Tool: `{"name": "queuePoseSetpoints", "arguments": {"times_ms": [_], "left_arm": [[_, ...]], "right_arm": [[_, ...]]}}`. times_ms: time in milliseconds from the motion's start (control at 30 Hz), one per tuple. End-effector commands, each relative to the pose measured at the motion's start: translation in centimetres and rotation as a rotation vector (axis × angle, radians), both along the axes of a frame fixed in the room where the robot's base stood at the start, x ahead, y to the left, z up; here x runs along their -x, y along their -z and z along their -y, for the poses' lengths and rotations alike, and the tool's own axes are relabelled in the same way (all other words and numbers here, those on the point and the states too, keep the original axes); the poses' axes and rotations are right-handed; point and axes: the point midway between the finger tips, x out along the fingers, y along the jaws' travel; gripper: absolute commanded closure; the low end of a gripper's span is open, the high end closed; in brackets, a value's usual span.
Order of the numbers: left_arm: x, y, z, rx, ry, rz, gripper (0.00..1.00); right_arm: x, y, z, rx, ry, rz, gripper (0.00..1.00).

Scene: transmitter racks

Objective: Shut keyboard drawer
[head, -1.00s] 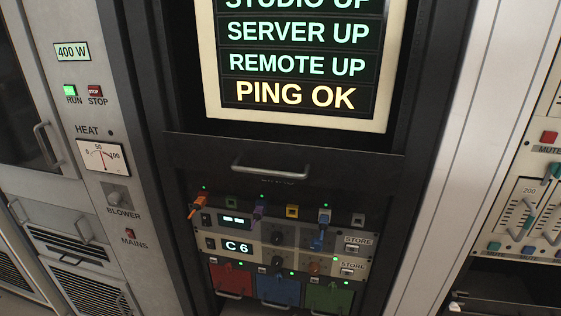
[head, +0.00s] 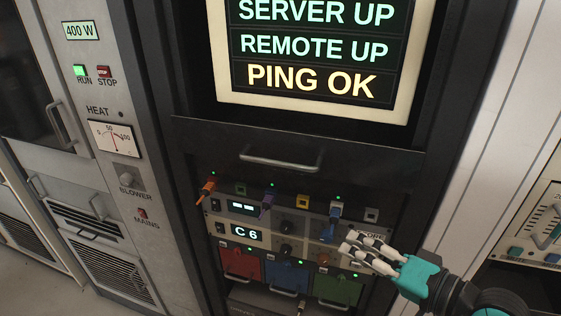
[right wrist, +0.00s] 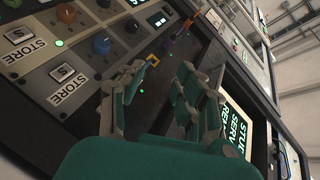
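A black drawer front (head: 225,143) with a grey bar handle (head: 280,163) is below the status screen in the middle rack. It looks close to flush with the rack, but I cannot tell whether it stands out a little. No keyboard shows. My right gripper (head: 349,244) is in front of the lower panels, below and right of the handle, touching nothing that I can make out. In the right wrist view its two teal and grey fingers (right wrist: 167,70) are apart with nothing between them. My left gripper is not in view.
The status screen (head: 310,82) is above the drawer. Below it are cable jacks with an orange plug (head: 207,187), knobs, a "C 6" display (head: 247,234) and red, blue and green panels (head: 338,288). Left is the 400 W cabinet (head: 100,75); right is a fader panel (head: 545,215).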

Motion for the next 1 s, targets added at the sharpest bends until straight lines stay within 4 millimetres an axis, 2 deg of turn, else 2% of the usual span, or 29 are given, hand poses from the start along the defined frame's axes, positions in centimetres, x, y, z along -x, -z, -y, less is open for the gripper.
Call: {"name": "queuePoseSetpoints", "arguments": {"times_ms": [33, 100, 200, 267, 467, 1000], "left_arm": [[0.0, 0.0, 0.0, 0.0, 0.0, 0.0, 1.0], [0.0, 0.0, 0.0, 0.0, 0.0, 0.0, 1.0], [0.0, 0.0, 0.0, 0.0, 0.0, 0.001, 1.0], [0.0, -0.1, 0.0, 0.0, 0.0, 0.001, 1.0], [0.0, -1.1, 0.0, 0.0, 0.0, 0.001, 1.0], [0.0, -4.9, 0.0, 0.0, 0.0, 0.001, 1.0]], "right_arm": [[0.0, -3.2, -0.2, -0.098, -0.022, 0.02, 0.67], [0.3, -6.5, -0.4, -0.222, -0.054, 0.024, 0.67], [0.8, -9.4, -0.5, -0.335, -0.087, 0.017, 0.67], [0.9, -10.3, -0.5, -0.371, -0.098, 0.014, 0.67], [-0.2, -11.2, -1.9, -0.396, -0.105, 0.009, 0.67], [-7.6, -11.9, -10.7, -0.391, -0.103, 0.008, 0.67]]}}
